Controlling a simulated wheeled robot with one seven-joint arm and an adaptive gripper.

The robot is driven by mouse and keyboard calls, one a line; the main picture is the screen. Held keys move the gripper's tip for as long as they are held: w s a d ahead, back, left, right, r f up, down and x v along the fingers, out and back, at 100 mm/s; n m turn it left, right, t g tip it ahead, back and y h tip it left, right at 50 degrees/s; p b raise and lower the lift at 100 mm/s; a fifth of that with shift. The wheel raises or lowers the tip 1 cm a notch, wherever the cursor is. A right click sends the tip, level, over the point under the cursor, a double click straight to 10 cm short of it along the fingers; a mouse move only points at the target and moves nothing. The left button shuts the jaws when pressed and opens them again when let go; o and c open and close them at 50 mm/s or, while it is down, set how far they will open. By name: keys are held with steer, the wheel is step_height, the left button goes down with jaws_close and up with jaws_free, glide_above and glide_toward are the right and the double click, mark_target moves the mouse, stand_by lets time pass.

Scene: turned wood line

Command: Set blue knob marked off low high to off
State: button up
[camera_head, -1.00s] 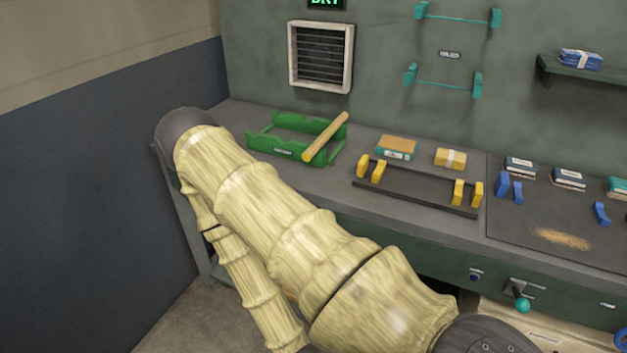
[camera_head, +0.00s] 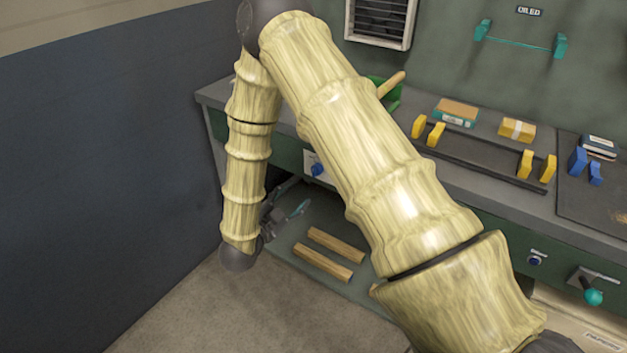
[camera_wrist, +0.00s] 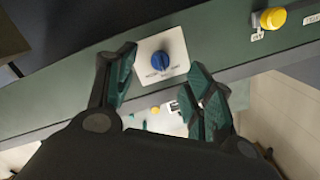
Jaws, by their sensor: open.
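The blue knob (camera_wrist: 159,61) sits on a white plate (camera_wrist: 172,45) on the bench's green front, with small dark lettering too small to read. In the head view my gripper (camera_head: 292,212) is low at the bench's left end, below the knob. The knob's pointer direction is hard to tell.
A yellow button (camera_wrist: 272,18) is on the same front panel. A lower shelf (camera_head: 335,283) holds two wooden bars (camera_head: 322,262). A black rack (camera_head: 470,152) with yellow holders stands on the bench. A teal-ended lever (camera_head: 593,297) juts out at the right.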

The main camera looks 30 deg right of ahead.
mark_target(314, 173)
steer(key=shift+m+g+h, duration=0.4)
steer(key=shift+m+h, duration=0.1)
steer(key=shift+m, duration=0.2)
steer(key=x, duration=0.3)
steer(key=r+x, duration=0.1)
steer(key=x, duration=0.7)
steer(key=shift+r+p, duration=0.35)
steer(key=shift+r, duration=0.05)
steer(key=shift+s, duration=0.1)
steer(key=c, duration=1)
